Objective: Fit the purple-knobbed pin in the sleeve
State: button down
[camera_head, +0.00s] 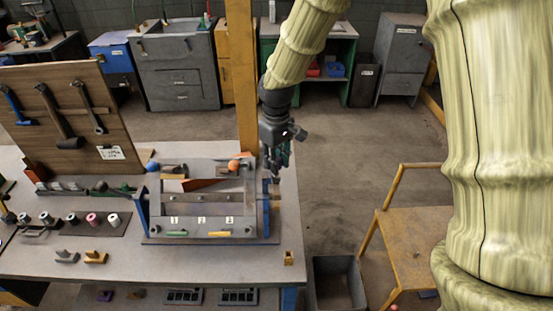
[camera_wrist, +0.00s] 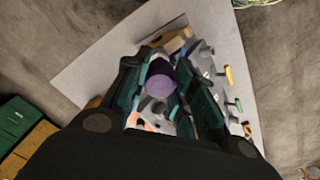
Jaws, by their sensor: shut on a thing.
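My gripper (camera_head: 275,165) is above the right edge of the bench, beside the grey fixture (camera_head: 190,233). In the wrist view its fingers (camera_wrist: 160,95) are shut on the pin, whose round purple knob (camera_wrist: 160,86) shows between them. The pin's shaft is hidden behind the knob and fingers. In the head view the pin cannot be made out. The fixture is a sloped grey frame with blue sides and the numbers 1, 2 and 3. An orange knob (camera_head: 234,165) and a blue knob (camera_head: 152,167) sit near its top. I cannot tell which part is the sleeve.
A tool board (camera_head: 60,100) stands at the back left of the bench. Several small cylinders (camera_head: 92,219) stand on a dark mat at left. A small brass-coloured block (camera_head: 289,258) is near the front right corner. A yellow-framed stand (camera_head: 420,235) and grey bin (camera_head: 337,285) are right of the bench.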

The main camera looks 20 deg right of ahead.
jog(key=shift+f+b, duration=0.6)
jog(key=shift+f, duration=0.8)
dwell(0.7)
jog(key=c, duration=1.1)
grip_release()
notch_tip(320, 180, up, 12)
